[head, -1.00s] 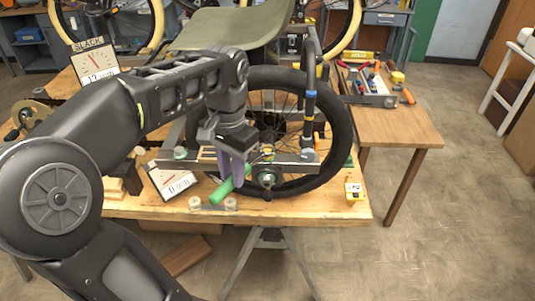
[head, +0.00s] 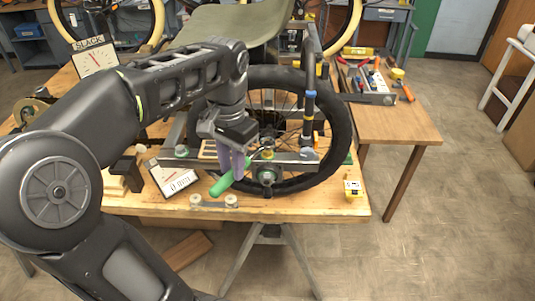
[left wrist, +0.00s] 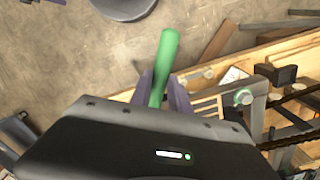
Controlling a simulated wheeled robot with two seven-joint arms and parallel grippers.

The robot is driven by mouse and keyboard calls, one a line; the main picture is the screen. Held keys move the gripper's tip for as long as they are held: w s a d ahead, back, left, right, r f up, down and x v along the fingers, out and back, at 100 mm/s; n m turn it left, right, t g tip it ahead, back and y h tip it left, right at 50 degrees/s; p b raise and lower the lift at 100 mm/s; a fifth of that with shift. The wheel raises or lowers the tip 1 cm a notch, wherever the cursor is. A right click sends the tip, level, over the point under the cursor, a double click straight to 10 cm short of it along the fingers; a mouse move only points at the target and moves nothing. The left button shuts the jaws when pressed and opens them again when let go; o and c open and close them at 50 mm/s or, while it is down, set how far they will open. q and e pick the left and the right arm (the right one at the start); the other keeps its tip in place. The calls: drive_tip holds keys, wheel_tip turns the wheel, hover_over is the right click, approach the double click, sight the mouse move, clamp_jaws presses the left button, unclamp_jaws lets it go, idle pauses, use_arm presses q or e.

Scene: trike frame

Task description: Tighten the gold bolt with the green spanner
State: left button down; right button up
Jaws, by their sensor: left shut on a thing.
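My left gripper (head: 236,172) points down in front of the wheel, its purple fingers shut on the green spanner (head: 220,187). The spanner's green handle sticks out toward the lower left, above the table's front part. In the left wrist view the handle (left wrist: 166,58) rises between the fingers (left wrist: 162,88). A small gold-coloured part that looks like the gold bolt (head: 267,153) shows at the grey frame bar, just right of the gripper. I cannot tell whether the spanner touches it. My right gripper is not in view.
The black-tyred wheel (head: 341,125) stands behind the frame bar (head: 296,163) on the wooden table (head: 312,207). Tools lie on the side bench (head: 408,127).

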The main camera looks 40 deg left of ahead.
use_arm(q)
drive_tip(key=shift+r+p, duration=0.9)
drive_tip(key=shift+r, duration=0.3)
drive_tip(key=shift+a+r, duration=0.15)
drive_tip(key=shift+r, duration=0.65)
